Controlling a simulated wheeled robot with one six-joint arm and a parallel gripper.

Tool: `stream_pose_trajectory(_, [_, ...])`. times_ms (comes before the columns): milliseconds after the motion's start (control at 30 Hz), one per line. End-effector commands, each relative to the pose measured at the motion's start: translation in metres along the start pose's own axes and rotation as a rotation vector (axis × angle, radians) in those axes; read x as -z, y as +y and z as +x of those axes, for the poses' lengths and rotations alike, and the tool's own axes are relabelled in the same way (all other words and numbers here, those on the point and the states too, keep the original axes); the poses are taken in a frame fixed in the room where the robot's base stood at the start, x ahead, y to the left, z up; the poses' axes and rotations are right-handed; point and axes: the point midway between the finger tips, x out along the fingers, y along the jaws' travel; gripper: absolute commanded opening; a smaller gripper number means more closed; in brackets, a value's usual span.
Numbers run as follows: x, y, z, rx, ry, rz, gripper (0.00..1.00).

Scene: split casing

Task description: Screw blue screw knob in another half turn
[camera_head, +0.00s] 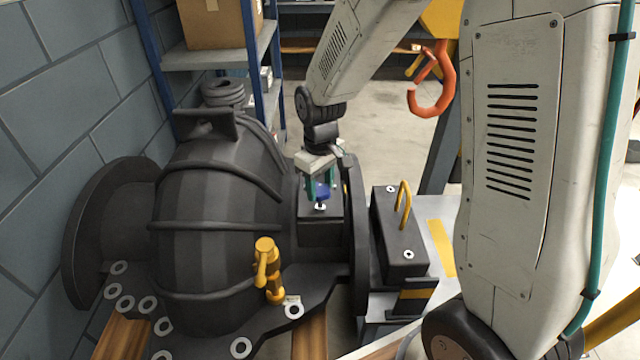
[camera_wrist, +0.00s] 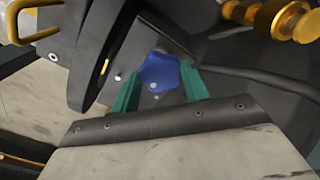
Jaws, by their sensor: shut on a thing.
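The blue screw knob (camera_head: 322,191) sits at the top of a dark block on the right side of the dark casing (camera_head: 215,215). My gripper (camera_head: 320,188) reaches down from above with its green fingers on either side of the knob. In the wrist view the lobed blue knob (camera_wrist: 159,72) lies between the two green fingertips (camera_wrist: 160,88), and the gripper is shut on it. A pale round washer or screw end shows just below the knob in the head view. The knob's thread is hidden.
A yellow valve fitting (camera_head: 266,265) stands on the casing's front. A dark block with a yellow handle (camera_head: 404,203) is to the right. An orange hook (camera_head: 432,85) hangs behind. Shelving with a cardboard box (camera_head: 218,25) stands at the back left.

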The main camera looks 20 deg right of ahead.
Motion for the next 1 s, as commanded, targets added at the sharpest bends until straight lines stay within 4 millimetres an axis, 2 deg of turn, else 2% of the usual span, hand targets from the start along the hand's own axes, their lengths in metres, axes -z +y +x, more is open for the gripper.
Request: stream_pose_trajectory(1000, [0.0006, -0.0003, -0.0008, 0.001, 0.001, 0.964, 0.22])
